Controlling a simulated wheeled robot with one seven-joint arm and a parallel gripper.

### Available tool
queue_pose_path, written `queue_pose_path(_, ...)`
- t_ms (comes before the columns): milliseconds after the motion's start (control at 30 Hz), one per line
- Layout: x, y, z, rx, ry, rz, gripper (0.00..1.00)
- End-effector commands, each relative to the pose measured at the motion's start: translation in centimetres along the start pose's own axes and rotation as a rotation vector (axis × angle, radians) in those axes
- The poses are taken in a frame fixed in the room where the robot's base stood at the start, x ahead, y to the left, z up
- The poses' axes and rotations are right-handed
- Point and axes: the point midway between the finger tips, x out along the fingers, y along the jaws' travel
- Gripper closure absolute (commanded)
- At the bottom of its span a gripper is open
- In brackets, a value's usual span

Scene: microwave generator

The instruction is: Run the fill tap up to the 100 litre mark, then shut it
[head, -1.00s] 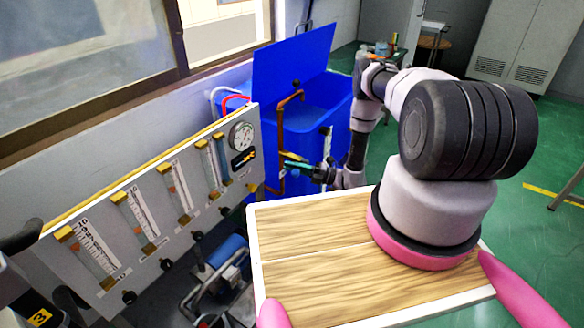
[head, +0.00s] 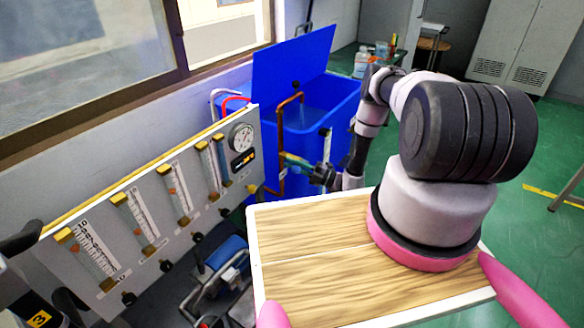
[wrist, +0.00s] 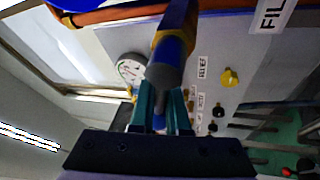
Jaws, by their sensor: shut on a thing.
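The copper fill pipe (head: 281,140) rises beside the open blue tank (head: 335,105) and bends over its rim. My gripper (head: 292,162) is at the pipe's lower part in the head view. In the wrist view, my gripper's teal fingers (wrist: 160,108) are shut on the tap handle (wrist: 165,62), which is blue and grey with a brass-coloured part. A sign reading "FIL" (wrist: 272,12) is cut off at the top right. A pale upright strip (head: 326,146) shows on the tank's front; its marks are too small to read. The water level is unclear.
My wooden deck fills the front. Green floor is open at right.

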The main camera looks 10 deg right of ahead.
Motion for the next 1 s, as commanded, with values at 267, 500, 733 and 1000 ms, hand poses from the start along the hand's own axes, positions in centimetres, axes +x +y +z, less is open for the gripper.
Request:
queue_pose_path(267, -0.1, 0.0, 0.0, 0.004, -0.001, 0.000, 0.79)
queue_pose_path(500, 0.0, 0.0, 0.0, 0.003, -0.001, 0.000, 0.57)
queue_pose_path(733, -0.7, 0.0, 0.0, 0.003, -0.002, 0.000, 0.57)
queue_pose_path(1000, -5.6, 0.0, 0.1, 0.002, -0.006, 0.001, 0.57)
